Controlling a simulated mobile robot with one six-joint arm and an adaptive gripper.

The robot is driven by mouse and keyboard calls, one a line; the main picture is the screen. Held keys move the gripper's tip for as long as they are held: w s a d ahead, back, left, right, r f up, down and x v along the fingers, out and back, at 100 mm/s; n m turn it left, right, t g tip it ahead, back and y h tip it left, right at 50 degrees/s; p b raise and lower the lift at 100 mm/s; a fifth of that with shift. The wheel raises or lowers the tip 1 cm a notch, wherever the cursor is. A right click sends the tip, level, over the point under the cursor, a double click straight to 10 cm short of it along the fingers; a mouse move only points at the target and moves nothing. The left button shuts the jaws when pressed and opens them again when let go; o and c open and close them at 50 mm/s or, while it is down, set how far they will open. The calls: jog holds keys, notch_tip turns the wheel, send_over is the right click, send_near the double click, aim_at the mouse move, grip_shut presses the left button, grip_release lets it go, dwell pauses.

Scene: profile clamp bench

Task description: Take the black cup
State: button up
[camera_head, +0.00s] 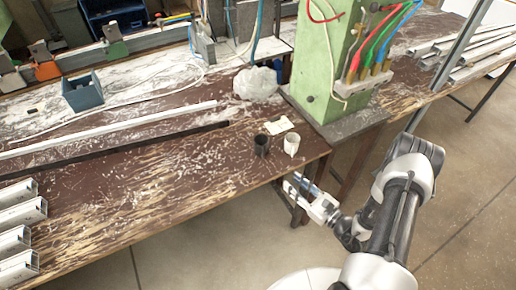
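The black cup (261,146) stands upright on the worn brown bench (150,200), near its front right corner. A white cup (291,145) stands close on its right. My gripper (296,187) is off the bench's front edge, lower in the picture than both cups and apart from them. Its fingers are small and seen at an angle, so I cannot tell whether they are open or shut. No cup is in it.
A green machine column (322,60) with coloured hoses stands right behind the cups. A pale card (279,125) and a clear plastic bag (256,84) lie behind them. Long white and dark bars (120,153) lie to the left.

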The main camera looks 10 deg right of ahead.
jog(key=b, duration=0.1)
send_near(262, 149)
jog(key=shift+w+a+f, duration=0.15)
jog(key=shift+a+f, duration=0.3)
jog(key=shift+f, duration=0.05)
jog(key=shift+w+a+f, duration=0.15)
jog(key=shift+a+f, duration=0.3)
jog(key=shift+f, duration=0.05)
jog(key=shift+d+b+x, duration=0.15)
jog(key=shift+b+x, duration=0.3)
jog(key=shift+x, duration=0.95)
jog(key=shift+d+b+x, duration=0.1)
jog(key=shift+b+x, duration=0.35)
jog(key=shift+x, duration=0.95)
jog(key=shift+w+r, duration=0.15)
jog(key=shift+c, duration=0.5)
grip_shut()
